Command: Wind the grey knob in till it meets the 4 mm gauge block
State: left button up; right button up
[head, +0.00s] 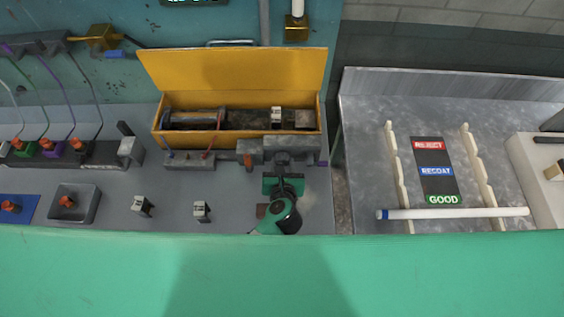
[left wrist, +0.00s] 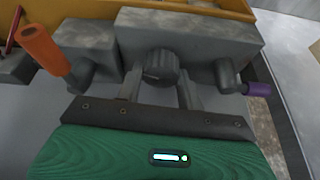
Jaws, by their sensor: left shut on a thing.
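The dark grey ribbed knob (left wrist: 160,66) sticks out of the front of a grey housing in the left wrist view. My left gripper (left wrist: 160,84) is shut on it, one finger on each side. In the head view my left gripper (head: 284,167) is at the front of the grey housing (head: 291,147) and mostly hides the knob. A small block with a white label (head: 277,117) stands inside the yellow box. Two similar labelled blocks (head: 140,205) and (head: 201,211) stand on the bench to the left. Their labels are too small to read. My right gripper is out of view.
The open yellow box (head: 233,70) stands behind the housing. An orange handle (left wrist: 45,48) and a purple-tipped lever (left wrist: 257,89) flank the knob closely. A white tube (head: 455,213) lies across cream racks on the right bench. The bench front left of my gripper is partly clear.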

pick_arm(q)
jog(key=shift+m+y, duration=0.5)
jog(key=shift+m, duration=0.1)
dwell(0.7)
jog(key=o, duration=1)
jog(key=shift+s, duration=0.15)
jog(key=shift+s, duration=0.25)
jog(key=shift+b+v, duration=2.1)
jog(key=shift+v, duration=4.45)
